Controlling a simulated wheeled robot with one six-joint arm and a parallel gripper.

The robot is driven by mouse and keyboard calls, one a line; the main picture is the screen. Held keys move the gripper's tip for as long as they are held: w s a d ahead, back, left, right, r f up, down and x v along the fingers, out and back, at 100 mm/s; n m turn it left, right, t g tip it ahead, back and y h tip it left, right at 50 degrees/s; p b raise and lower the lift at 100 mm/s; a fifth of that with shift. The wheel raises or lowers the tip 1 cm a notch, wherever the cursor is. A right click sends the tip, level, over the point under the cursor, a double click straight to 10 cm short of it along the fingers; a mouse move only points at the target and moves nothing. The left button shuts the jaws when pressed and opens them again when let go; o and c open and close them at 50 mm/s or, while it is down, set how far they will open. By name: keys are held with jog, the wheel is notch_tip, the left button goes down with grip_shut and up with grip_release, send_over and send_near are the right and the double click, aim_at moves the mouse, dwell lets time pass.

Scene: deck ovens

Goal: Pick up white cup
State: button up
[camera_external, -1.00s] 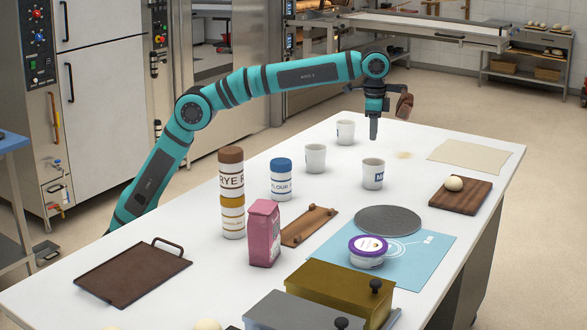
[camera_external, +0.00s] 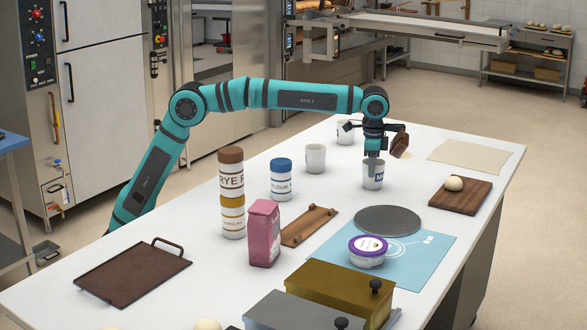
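Three white cups stand upright on the white table. The nearest white cup (camera_external: 372,181) has dark lettering on its side. A second white cup (camera_external: 315,158) stands to its left, and a third white cup (camera_external: 344,137) stands farther back, partly covered by my gripper's parts. My gripper (camera_external: 373,166) points down at the lettered cup, with a finger overlapping the cup's rim and upper part. Whether the fingers touch the cup or are closed on it is too small to tell.
A brown-lidded rye jar (camera_external: 232,195), a blue-lidded flour jar (camera_external: 281,180) and a pink bag (camera_external: 264,235) stand left of the cups. A round grey disc (camera_external: 388,220) lies in front. A dough ball sits on a wooden board (camera_external: 473,199) at right.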

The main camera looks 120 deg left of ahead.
aim_at(372, 189)
notch_tip(372, 189, down, 5)
jog(key=shift+w+a+f, duration=0.1)
grip_shut()
